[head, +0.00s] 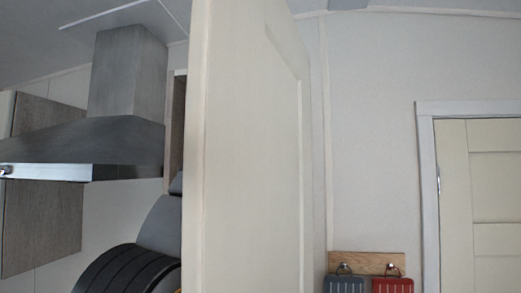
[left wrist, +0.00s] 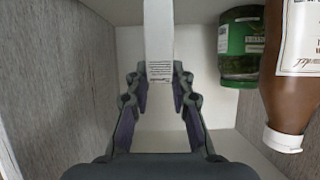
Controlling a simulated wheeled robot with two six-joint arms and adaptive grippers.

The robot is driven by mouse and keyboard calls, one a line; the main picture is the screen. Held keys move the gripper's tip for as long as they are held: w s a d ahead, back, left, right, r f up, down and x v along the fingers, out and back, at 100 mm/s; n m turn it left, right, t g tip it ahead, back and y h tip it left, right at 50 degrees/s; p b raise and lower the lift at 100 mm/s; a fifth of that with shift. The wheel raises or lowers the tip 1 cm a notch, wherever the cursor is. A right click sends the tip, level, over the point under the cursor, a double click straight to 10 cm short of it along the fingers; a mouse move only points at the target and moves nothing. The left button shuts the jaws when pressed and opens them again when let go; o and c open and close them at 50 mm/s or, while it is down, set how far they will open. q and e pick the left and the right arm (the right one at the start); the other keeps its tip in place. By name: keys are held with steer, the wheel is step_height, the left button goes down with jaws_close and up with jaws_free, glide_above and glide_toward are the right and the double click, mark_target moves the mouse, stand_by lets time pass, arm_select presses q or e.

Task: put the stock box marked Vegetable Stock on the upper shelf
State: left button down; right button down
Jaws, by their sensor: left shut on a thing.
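In the left wrist view my left gripper (left wrist: 160,78) is shut on a narrow white box (left wrist: 158,32) with small dark print at its near end. I cannot read the name on this face, so I cannot tell if it is the Vegetable Stock box. The gripper and box are inside a cupboard compartment with grey wood-grain sides (left wrist: 60,80) and a pale back. I cannot tell whether the box touches a shelf. In the head view the open cupboard door (head: 250,150) hides the gripper, the box and most of the shelves. My right gripper is in neither view.
A green jar (left wrist: 240,45) and a brown bottle with a white cap (left wrist: 285,100) stand close on the right of the box in the wrist view. The compartment's left side is clear. A steel cooker hood (head: 90,140) is left of the door in the head view.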

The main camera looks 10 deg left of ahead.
arm_select(q)
steer(key=f, duration=0.1)
steer(key=w+f, duration=0.1)
steer(key=f, duration=0.1)
steer(key=shift+d, duration=0.2)
steer(key=shift+s+a, duration=0.15)
steer(key=shift+s, duration=0.15)
steer(key=shift+s+f, duration=0.1)
steer(key=shift+f, duration=0.1)
steer(key=c, duration=1.4)
jaws_free()
steer(key=shift+r, duration=0.1)
steer(key=shift+o, duration=1.2)
steer(key=shift+w, duration=0.2)
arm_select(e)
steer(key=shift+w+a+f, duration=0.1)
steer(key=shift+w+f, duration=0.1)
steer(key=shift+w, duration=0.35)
